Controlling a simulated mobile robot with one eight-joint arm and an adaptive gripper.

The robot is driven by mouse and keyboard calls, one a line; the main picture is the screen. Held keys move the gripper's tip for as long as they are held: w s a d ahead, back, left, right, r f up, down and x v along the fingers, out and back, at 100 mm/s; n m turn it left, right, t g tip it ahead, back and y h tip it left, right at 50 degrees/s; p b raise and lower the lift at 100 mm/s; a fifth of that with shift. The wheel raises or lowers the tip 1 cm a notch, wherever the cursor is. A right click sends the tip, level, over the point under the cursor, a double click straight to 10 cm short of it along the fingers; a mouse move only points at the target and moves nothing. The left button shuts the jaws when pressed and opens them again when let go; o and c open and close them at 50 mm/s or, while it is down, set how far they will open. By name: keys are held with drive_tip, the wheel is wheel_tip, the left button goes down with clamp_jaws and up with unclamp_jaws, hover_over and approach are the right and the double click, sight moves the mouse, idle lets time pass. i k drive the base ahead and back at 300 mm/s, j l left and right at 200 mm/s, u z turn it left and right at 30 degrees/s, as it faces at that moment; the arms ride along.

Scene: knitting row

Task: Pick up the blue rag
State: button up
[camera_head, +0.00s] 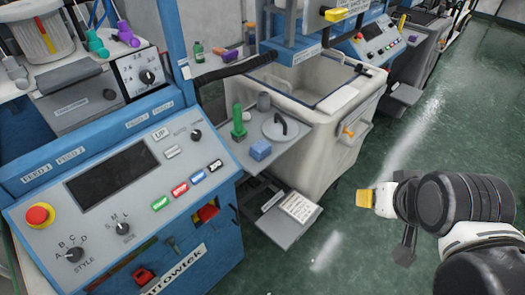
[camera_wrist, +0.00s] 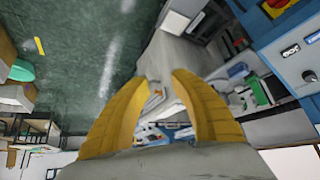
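A small blue block-shaped thing, which looks like the folded blue rag (camera_head: 260,150), lies on the front part of a grey side shelf (camera_head: 285,150) beside the blue machine. My gripper (camera_head: 365,198) is to the right of the shelf in the head view, out over the green floor, with the arm coming from the lower right. In the wrist view its two yellow fingers (camera_wrist: 162,78) stand apart with nothing held between them.
On the shelf near the rag stand a green upright object (camera_head: 238,122), a grey cylinder (camera_head: 263,101) and a round grey lid with a black handle (camera_head: 279,130). A white bin (camera_head: 340,112) stands behind. A lower tray (camera_head: 288,218) sticks out below. The floor (camera_head: 390,262) at right is open.

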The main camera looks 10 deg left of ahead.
sight(260, 150)
drive_tip(key=l+u, duration=0.15)
drive_tip(key=u, duration=0.3)
drive_tip(key=l+u, duration=0.15)
drive_tip(key=u, duration=0.25)
drive_tip(key=k+l+u, duration=0.15)
drive_tip(key=u, duration=0.3)
drive_tip(key=l+u, duration=0.1)
drive_tip(key=u, duration=0.35)
drive_tip(key=k+u, duration=0.15)
drive_tip(key=u, duration=0.3)
